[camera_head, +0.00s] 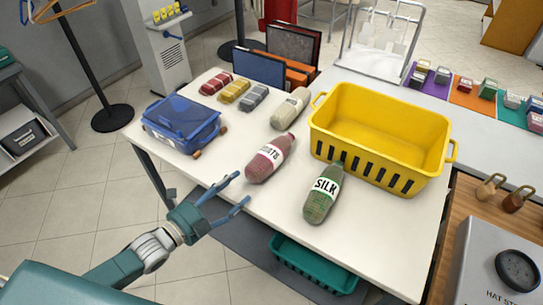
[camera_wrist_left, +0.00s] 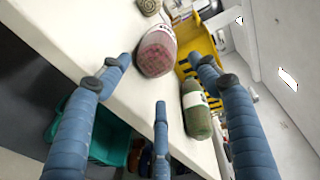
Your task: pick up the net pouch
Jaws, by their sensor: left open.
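Three net-like pouches lie on the white table (camera_head: 380,240). One is dark pink with a white label (camera_head: 270,158), one is green and labelled SILK (camera_head: 323,195), and one is cream (camera_head: 291,108). I cannot tell which one the task names. My left gripper (camera_head: 241,188) is open and empty at the table's front edge, left of the pink pouch and apart from it. In the left wrist view the pink pouch (camera_wrist_left: 157,52) shows beyond the spread fingers, with the green pouch (camera_wrist_left: 196,118) partly beside the right finger. My right gripper is not in view.
A yellow basket (camera_head: 385,162) stands behind the green pouch. A blue lidded box (camera_head: 180,125) is at the table's left end, with small red, yellow and grey packs behind it. A teal crate (camera_head: 310,268) sits below the table. The table's front right is clear.

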